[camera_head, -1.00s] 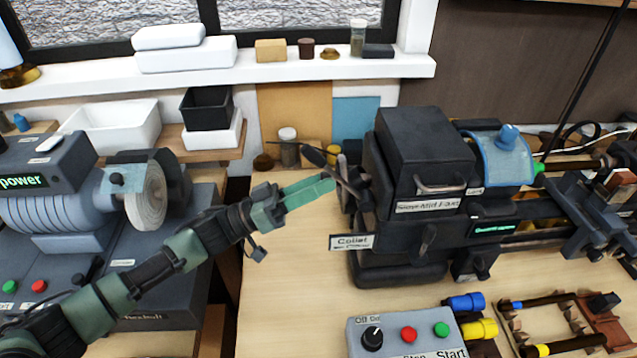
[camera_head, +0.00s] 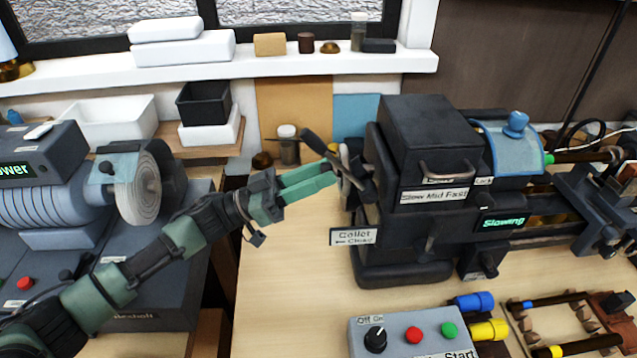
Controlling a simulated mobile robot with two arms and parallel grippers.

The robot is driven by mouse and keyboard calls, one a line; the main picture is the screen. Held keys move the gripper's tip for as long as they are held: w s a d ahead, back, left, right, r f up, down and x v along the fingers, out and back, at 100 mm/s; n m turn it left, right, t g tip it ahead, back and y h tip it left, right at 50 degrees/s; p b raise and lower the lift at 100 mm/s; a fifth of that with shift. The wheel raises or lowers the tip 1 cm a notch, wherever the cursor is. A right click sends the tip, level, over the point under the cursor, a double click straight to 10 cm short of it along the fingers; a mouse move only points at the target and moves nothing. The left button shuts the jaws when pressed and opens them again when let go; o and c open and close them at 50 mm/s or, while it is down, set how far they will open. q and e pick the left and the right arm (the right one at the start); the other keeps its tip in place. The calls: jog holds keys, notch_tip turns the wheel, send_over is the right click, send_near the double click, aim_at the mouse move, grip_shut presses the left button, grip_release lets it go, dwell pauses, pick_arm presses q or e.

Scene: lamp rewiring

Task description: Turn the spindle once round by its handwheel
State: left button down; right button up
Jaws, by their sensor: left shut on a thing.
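The lathe headstock (camera_head: 428,150) is a black block at the centre right. Its handwheel (camera_head: 352,172) is at its left end, with a dark handle (camera_head: 320,143) sticking up to the left. My left gripper (camera_head: 332,172) has green fingers that reach the handwheel and are shut on a part of it. The fingertips partly hide where they hold. The spindle inside the headstock is hidden. A small display on the headstock reads "Slowing". My right gripper is not in view.
A grinder with a pale wheel (camera_head: 138,188) stands at the left, behind my left arm. A control box (camera_head: 395,335) with a knob and buttons is at the front. A "Collet" label (camera_head: 353,236) sticks out below the handwheel.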

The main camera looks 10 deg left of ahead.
pick_arm(q)
jog(key=shift+w+f+m+g+b, duration=0.1)
jog(key=shift+m+g+b, duration=0.55)
jog(key=shift+m+b, duration=0.55)
jog(key=shift+m+g+b, duration=0.65)
jog(key=shift+m+b, duration=0.2)
jog(key=shift+m, duration=0.65)
jog(key=c, duration=1.1)
grip_release()
jog(key=shift+o, duration=0.2)
